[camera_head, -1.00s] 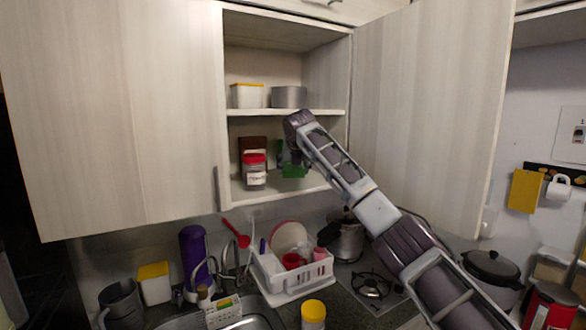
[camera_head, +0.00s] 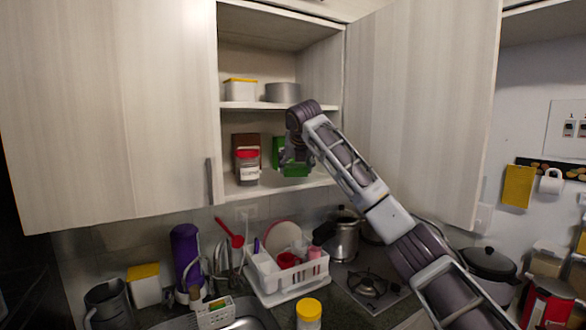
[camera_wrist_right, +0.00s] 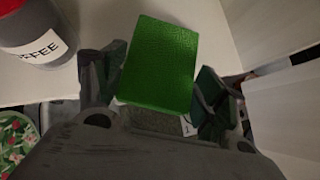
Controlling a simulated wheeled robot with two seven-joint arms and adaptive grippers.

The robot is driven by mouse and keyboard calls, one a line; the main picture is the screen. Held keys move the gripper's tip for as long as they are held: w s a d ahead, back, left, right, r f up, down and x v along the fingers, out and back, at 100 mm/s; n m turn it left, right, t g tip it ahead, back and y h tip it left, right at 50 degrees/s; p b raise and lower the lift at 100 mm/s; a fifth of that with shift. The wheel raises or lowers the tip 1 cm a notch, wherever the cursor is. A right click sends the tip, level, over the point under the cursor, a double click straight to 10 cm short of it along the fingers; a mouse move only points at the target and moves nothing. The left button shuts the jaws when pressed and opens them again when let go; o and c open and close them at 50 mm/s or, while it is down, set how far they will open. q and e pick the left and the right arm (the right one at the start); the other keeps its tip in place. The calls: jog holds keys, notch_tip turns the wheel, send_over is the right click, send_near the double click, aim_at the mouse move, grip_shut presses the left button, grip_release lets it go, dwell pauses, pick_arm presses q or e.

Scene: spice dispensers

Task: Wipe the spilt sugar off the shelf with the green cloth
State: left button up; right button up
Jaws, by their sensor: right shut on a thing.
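The green cloth (camera_head: 296,170) shows as a bright green block at the lower cupboard shelf (camera_head: 238,190), right of a red-lidded jar. In the right wrist view the cloth (camera_wrist_right: 160,62) sits between the fingers, over the pale shelf (camera_wrist_right: 212,35). My right gripper (camera_head: 293,158) reaches into the open cupboard and is shut on the cloth. It also shows in the right wrist view (camera_wrist_right: 160,85). I cannot make out any spilt sugar. Whether the cloth touches the shelf is unclear. My left gripper is out of view.
The red-lidded coffee jar (camera_head: 247,167) stands left of the gripper, before a brown box (camera_head: 245,142). A yellow-lidded tub (camera_head: 240,90) and grey tin (camera_head: 283,92) stand on the upper shelf. The open right door (camera_head: 425,110) flanks my arm. A dish rack (camera_head: 285,277) stands below.

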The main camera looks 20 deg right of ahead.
jog(key=shift+s+d+b, duration=0.15)
jog(key=shift+s+b, duration=0.55)
jog(key=shift+s, duration=0.7)
jog(key=shift+s+d+b, duration=0.1)
jog(key=shift+s+b, duration=0.55)
jog(key=shift+s, duration=0.75)
jog(key=s+b, duration=0.2)
jog(key=s, duration=0.6)
jog(key=shift+s+d, duration=0.2)
jog(key=shift+d, duration=0.2)
jog(key=shift+w+r, duration=0.1)
